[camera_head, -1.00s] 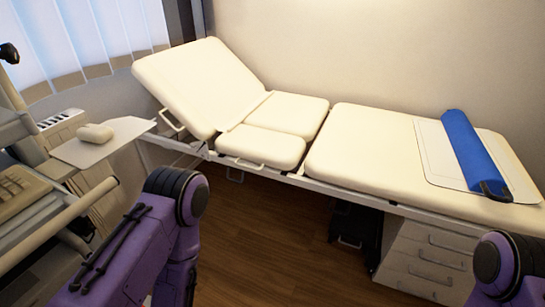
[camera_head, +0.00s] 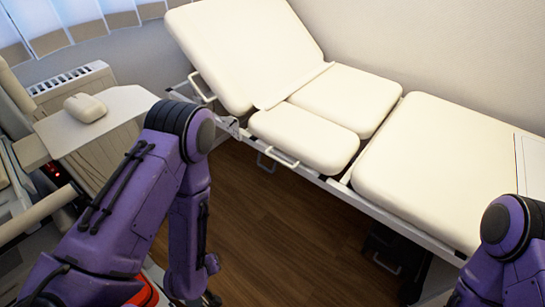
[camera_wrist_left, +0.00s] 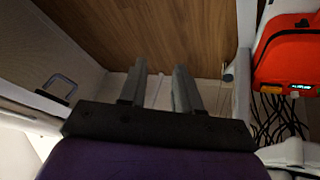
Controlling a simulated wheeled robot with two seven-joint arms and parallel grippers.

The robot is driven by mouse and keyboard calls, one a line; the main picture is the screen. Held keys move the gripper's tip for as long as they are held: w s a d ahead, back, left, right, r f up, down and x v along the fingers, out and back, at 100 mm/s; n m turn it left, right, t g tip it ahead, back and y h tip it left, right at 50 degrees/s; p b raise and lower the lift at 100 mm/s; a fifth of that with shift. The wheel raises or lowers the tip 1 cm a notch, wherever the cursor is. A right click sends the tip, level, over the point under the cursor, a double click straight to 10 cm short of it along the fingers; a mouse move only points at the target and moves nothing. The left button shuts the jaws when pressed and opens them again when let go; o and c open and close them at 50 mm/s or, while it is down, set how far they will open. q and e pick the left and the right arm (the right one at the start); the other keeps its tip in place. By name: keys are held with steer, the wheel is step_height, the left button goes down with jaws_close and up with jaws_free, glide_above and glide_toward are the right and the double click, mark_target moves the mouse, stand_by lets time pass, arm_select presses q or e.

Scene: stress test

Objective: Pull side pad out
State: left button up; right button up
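The cream exam couch has a small side pad (camera_head: 305,138) on its near edge, beside a second middle pad (camera_head: 347,98). A white metal handle (camera_head: 278,158) shows just below the side pad's near edge. My left arm stands left of the pad in the head view, its forearm pointing down and apart from the couch. My left gripper (camera_wrist_left: 160,88) shows in the left wrist view with its two fingers apart and nothing between them, over wooden floor. My right gripper is outside the views; only part of my right arm shows at lower right.
The tilted backrest (camera_head: 246,48) and the long couch section (camera_head: 440,165) flank the pads. A cart with a pale shelf (camera_head: 110,115) stands at left. An orange-red device (camera_wrist_left: 288,55) with cables is right of my left gripper. Wooden floor (camera_head: 270,240) lies open before the couch.

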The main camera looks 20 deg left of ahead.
arm_select(q)
steer(key=w+d+f+n+t+h+b, duration=0.2)
steer(key=w+t+b, duration=0.15)
steer(key=w, duration=0.75)
steer(key=n+t+h+b, duration=0.3)
steer(key=t+h+b, duration=0.25)
steer(key=b, duration=0.45)
glide_toward(279, 161)
steer(key=b+x, duration=0.1)
steer(key=x, duration=0.9)
steer(key=shift+f, duration=0.1)
steer(key=shift+w+d, duration=0.1)
steer(key=shift+w, duration=0.2)
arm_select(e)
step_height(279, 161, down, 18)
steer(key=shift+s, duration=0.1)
arm_select(q)
jaws_close()
